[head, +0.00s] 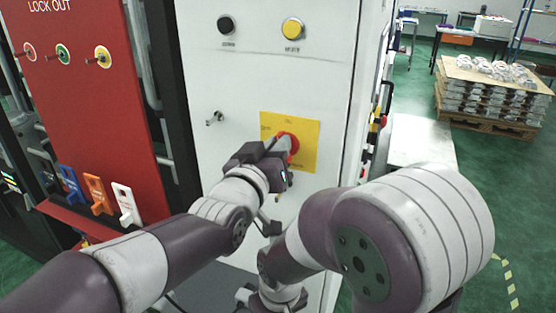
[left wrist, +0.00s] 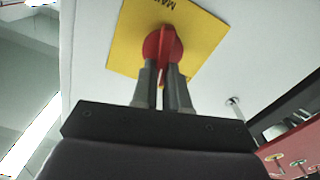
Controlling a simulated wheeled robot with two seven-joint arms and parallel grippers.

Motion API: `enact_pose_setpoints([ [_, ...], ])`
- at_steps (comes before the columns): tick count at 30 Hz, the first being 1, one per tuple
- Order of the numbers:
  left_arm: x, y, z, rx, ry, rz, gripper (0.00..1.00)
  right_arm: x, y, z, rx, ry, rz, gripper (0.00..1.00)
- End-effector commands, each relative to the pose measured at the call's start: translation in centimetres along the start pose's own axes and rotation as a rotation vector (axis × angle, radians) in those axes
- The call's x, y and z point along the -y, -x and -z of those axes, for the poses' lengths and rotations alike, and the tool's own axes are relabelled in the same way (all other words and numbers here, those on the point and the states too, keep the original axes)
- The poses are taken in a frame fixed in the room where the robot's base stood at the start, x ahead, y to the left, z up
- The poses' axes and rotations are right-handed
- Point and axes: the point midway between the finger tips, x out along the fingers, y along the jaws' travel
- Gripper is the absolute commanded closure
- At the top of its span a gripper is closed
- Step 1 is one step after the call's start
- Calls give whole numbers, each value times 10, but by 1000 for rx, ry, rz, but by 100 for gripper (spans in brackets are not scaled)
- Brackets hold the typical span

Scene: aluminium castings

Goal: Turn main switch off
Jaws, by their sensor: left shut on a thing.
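The main switch (head: 291,142) is a red rotary knob on a yellow plate (head: 305,160) on the white cabinet front. In the left wrist view the red switch (left wrist: 163,45) has a raised handle bar, on the yellow plate (left wrist: 125,45). My left gripper (head: 282,148) is at the switch, and its two fingers (left wrist: 163,85) are shut on the red handle from both sides. The gripper partly hides the switch in the head view. My right arm crosses the lower middle of the head view; its gripper cannot be made out.
The white cabinet (head: 225,80) carries a black button (head: 226,25), a yellow button (head: 292,29) and a small key-like lever (head: 214,118). A red lock-out board (head: 85,100) with tags stands at left. A pallet of castings (head: 490,95) stands far back right.

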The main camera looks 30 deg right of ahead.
Motion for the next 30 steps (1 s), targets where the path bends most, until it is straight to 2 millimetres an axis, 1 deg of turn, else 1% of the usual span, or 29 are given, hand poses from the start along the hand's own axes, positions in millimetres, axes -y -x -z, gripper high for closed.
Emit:
enact_pose_setpoints([
  [1,3,0,-8,-1,42,0,100,0,-15,-2,0,0,0,57],
  [6,6,0,-8,-1,203,1,100,0,-37,-4,0,0,0,57],
  [12,8,0,-8,0,390,1,100,0,-58,-7,0,0,0,57],
  [21,10,0,-7,1,621,1,100,0,-76,-9,0,0,0,57],
  [30,12,0,-7,2,754,2,100,0,-84,-10,0,0,0,57],
])
